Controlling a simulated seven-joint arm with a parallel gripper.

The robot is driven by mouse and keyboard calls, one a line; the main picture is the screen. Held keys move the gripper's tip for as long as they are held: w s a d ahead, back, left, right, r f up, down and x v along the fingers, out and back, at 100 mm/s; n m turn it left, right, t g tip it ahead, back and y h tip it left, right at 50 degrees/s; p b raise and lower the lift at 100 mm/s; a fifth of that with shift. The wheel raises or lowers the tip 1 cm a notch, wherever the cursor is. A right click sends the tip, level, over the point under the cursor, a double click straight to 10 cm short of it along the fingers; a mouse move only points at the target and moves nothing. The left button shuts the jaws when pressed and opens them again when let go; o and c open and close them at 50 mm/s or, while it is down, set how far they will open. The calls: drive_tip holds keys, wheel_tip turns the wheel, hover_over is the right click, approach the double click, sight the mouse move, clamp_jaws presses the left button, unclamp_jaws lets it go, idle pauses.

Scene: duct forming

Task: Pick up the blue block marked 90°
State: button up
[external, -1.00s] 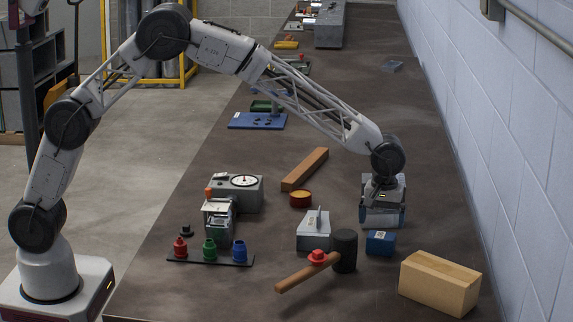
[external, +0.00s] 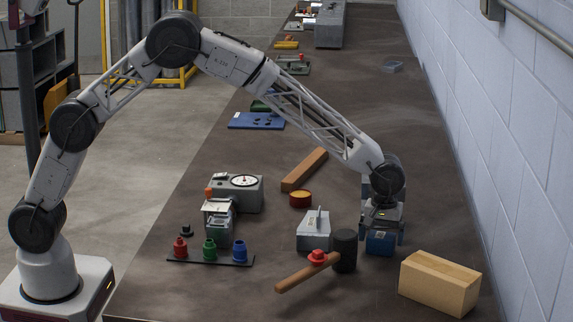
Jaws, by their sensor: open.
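The blue block (external: 380,243) sits on the dark bench at the right, between the mallet head and the wooden block. Its marking is too small to read. My gripper (external: 383,238) is directly over the block, with its fingers down on either side of it. The jaws are open and the upper part of the block is hidden behind the gripper. I cannot tell whether the fingers touch the block.
A mallet (external: 343,250) with a red piece on its handle lies just left. A wooden block (external: 440,283) is close at right.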

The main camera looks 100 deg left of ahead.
drive_tip(key=shift+f, duration=0.65)
drive_tip(key=shift+c, duration=0.5)
drive_tip(key=c, duration=0.9)
